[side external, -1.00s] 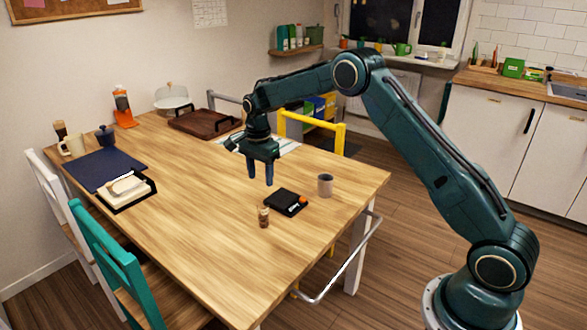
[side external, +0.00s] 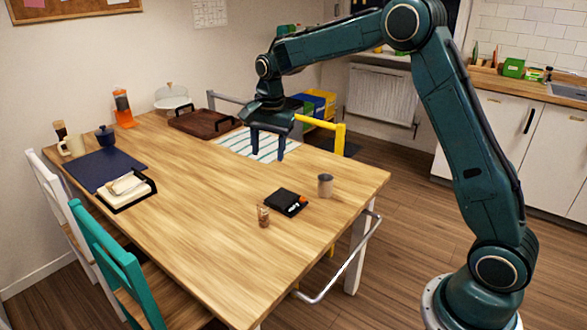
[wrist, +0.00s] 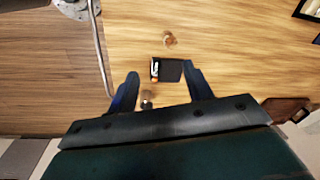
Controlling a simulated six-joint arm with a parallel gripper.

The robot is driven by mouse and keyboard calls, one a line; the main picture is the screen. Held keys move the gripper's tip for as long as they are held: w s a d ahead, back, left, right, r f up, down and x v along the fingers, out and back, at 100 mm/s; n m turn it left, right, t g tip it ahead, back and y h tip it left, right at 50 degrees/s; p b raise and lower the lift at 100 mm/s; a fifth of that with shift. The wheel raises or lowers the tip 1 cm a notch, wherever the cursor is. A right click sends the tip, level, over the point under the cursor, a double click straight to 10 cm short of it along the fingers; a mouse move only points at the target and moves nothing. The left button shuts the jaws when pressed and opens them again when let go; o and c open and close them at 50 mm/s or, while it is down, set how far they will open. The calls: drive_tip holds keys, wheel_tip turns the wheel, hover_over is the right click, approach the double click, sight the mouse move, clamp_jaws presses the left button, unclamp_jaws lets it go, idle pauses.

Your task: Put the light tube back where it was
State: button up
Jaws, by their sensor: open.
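I cannot tell for certain which thing is the light tube. A pale grey cylinder (side external: 325,186) stands upright on the table near its right edge; it also shows in the wrist view (wrist: 147,98), partly behind my gripper. A small brown bottle-like piece (side external: 264,216) stands near the front edge and shows in the wrist view (wrist: 168,39). Between them lies a flat black case (side external: 283,201) with small white and orange items at one edge, also in the wrist view (wrist: 171,71).
The wooden table (side external: 190,215) has wide bare room in the middle. A striped cloth (side external: 250,144) and brown tray (side external: 204,122) lie at the back. A navy mat (side external: 107,168), a black-framed tray (side external: 128,191) and mugs are at the left. Chairs surround the table.

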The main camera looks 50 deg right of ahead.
drive_tip(key=s+a+r+n+t, duration=0.1)
drive_tip(key=s+a+r+n, duration=0.1)
drive_tip(key=s+r+n, duration=0.35)
drive_tip(key=s+a+r+n+t, duration=0.1)
drive_tip(key=s+a+r+n, duration=0.1)
drive_tip(key=s+r, duration=0.65)
drive_tip(key=s+a+f+n+t, duration=0.1)
drive_tip(key=s+f+n, duration=0.1)
drive_tip(key=s, duration=0.8)
drive_tip(key=s+a+f+n+t, duration=0.1)
drive_tip(key=s+f+n, duration=0.2)
drive_tip(key=s, duration=0.7)
drive_tip(key=shift+s+n, duration=0.25)
drive_tip(key=shift+n, duration=0.6)
drive_tip(key=shift+f, duration=0.1)
